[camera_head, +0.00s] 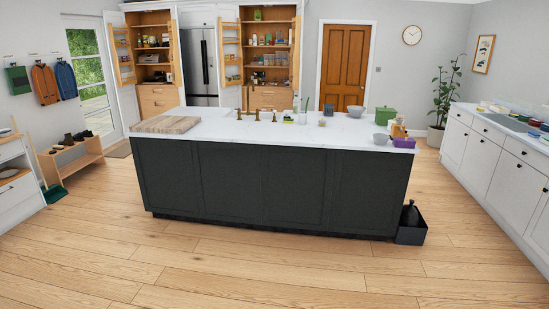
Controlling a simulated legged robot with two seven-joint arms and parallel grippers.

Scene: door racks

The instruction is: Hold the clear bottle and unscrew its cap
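No gripper of mine is in view. I cannot pick out the clear bottle for certain. Several small upright items, perhaps bottles or glasses, stand near the middle of the white-topped kitchen island (258,133). They are too small to tell whether one is a clear bottle with a cap. An amber item (398,129) stands at the island's right end, beside a purple container (404,143) and a grey bowl (380,139).
Dark panels form the island's near side. A black bin (409,235) stands at its right end. A white counter (505,140) lines the right wall. A low wooden shoe rack (75,170) is at left. The wooden floor (260,270) in front is clear.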

